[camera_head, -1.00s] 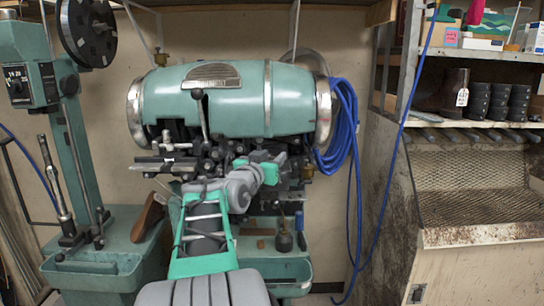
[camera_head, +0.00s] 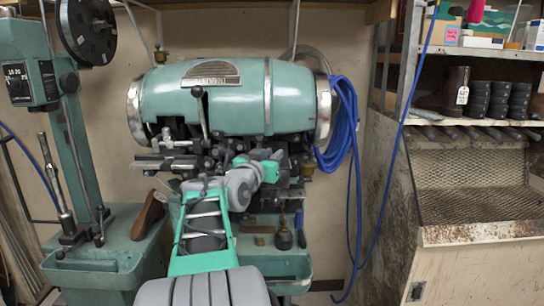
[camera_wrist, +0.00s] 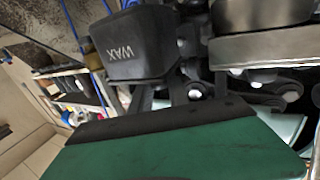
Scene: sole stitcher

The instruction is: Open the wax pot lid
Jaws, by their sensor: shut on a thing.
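The dark wax pot (camera_wrist: 143,45) shows in the wrist view at the upper middle, its "WAX" lettering upside down in the picture. It is part of the green stitching machine (camera_head: 225,105); I cannot pick it out in the head view. My gripper (camera_head: 279,163) is at the machine's front, below the green drum. In the wrist view, its green body and dark front edge fill the bottom, close to the pot. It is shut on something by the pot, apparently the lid. The fingertips and the held part are mostly hidden, and the lid's angle cannot be told.
Dark metal machine parts crowd around my gripper. Blue hose coils (camera_head: 342,130) hang at the machine's right. A green drill-like machine (camera_head: 90,190) stands left. A shelf (camera_head: 475,122) with boots and dark cups is at the right.

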